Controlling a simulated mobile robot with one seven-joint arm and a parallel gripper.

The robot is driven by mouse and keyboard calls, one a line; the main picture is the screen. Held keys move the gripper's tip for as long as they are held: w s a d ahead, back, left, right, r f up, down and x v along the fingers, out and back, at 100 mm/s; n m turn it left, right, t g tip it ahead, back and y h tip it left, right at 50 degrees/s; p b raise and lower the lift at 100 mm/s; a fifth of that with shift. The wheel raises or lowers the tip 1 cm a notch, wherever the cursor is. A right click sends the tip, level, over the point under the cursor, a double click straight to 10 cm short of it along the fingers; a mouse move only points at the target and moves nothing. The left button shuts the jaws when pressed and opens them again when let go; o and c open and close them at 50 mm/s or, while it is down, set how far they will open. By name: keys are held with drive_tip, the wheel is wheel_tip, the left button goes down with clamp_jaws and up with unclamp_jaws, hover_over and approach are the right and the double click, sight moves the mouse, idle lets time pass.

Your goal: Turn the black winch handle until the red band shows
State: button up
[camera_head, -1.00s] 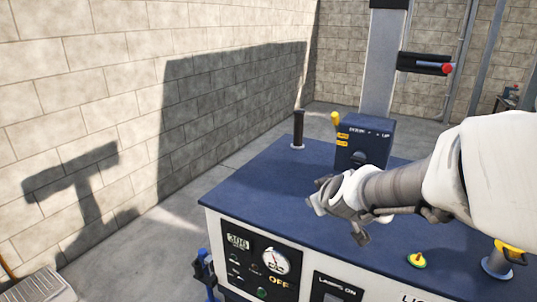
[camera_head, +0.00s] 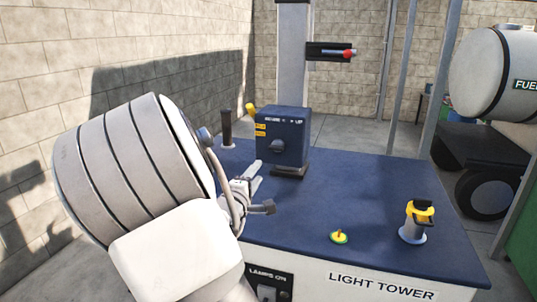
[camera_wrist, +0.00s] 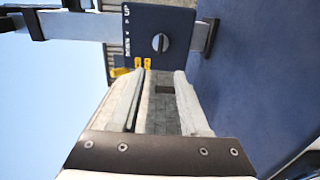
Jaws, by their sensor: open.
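The blue control box (camera_head: 283,137), marked with UP lettering, stands on the light tower's blue deck at the foot of the grey mast (camera_head: 292,60). Its front has a dark round knob (camera_head: 276,148), also seen in the wrist view (camera_wrist: 160,42). A black upright cylinder (camera_head: 226,128) stands left of the box, and a yellow knob (camera_head: 250,110) shows at the box's left. I cannot tell which black part is the winch handle. No red band shows on the box. My gripper (camera_head: 257,180) is open and empty in front of the box, low and left, apart from it.
A black bracket (camera_head: 325,50) with a red-tipped rod is on the mast. A fuel tank (camera_head: 495,72) is beyond. The deck right of the box is mostly clear.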

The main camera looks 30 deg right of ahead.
sight(275, 149)
drive_tip(key=b+x, duration=0.1)
drive_tip(key=x, duration=1.5)
drive_tip(key=shift+d+b, duration=0.1)
drive_tip(key=shift+b, duration=0.2)
clamp_jaws()
